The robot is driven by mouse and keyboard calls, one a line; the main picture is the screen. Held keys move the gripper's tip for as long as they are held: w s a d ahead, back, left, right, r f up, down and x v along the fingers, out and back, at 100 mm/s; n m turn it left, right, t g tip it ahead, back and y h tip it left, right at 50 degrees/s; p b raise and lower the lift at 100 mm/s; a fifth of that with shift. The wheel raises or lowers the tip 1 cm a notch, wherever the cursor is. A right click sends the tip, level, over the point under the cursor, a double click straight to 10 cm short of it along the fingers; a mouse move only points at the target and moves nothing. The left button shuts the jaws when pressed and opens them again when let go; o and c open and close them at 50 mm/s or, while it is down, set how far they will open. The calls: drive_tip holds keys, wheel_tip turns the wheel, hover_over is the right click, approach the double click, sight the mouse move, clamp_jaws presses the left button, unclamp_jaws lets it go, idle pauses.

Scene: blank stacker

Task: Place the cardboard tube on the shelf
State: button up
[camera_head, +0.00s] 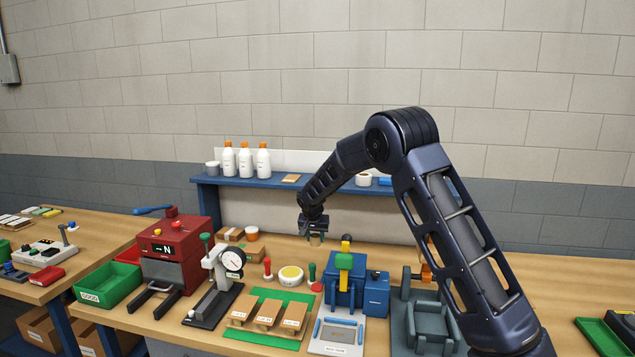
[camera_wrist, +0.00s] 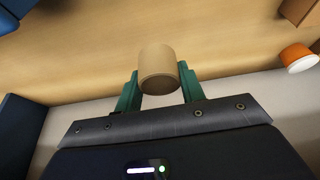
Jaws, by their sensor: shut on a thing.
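My gripper (camera_head: 314,234) is shut on a tan cardboard tube (camera_wrist: 158,70). In the wrist view the tube sits between the two green fingers, with its round end facing the camera. In the head view the tube shows small below the gripper (camera_head: 315,240), above the back of the workbench. The blue shelf (camera_head: 265,184) runs along the wall behind, higher than the tube. My arm hides part of the shelf's middle and right.
White bottles with orange caps (camera_head: 246,162), a grey cup (camera_head: 212,168) and a flat tan piece (camera_head: 291,178) stand on the shelf's left part. A white roll (camera_head: 363,179) is farther right. A blue machine (camera_head: 344,275) and a red machine (camera_head: 172,250) stand on the bench.

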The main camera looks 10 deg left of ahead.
drive_tip(key=s+a+r+n, duration=0.1)
drive_tip(key=s+a+r, duration=0.1)
drive_tip(key=a+r, duration=0.35)
drive_tip(key=w+a+r+n+y, duration=0.1)
drive_tip(key=w+a+r, duration=0.1)
drive_tip(key=a+r, duration=0.35)
drive_tip(key=w+a+r+n+y, duration=0.1)
drive_tip(key=a+r+n, duration=0.1)
drive_tip(key=r, duration=0.7)
drive_tip(key=w+d+r+m, duration=0.1)
drive_tip(key=w+d+r, duration=0.25)
drive_tip(key=r, duration=0.35)
drive_tip(key=w+d+r+h, duration=0.15)
drive_tip(key=d+r, duration=0.25)
drive_tip(key=r, duration=0.4)
drive_tip(key=w+d+r+m, duration=0.1)
drive_tip(key=w+d+r, duration=0.3)
drive_tip(key=r, duration=0.3)
wheel_tip(320, 180, down, 20)
drive_tip(key=shift+d+r, duration=0.1)
drive_tip(key=shift+d, duration=0.05)
drive_tip(key=o, duration=0.9)
drive_tip(key=shift+o, duration=0.2)
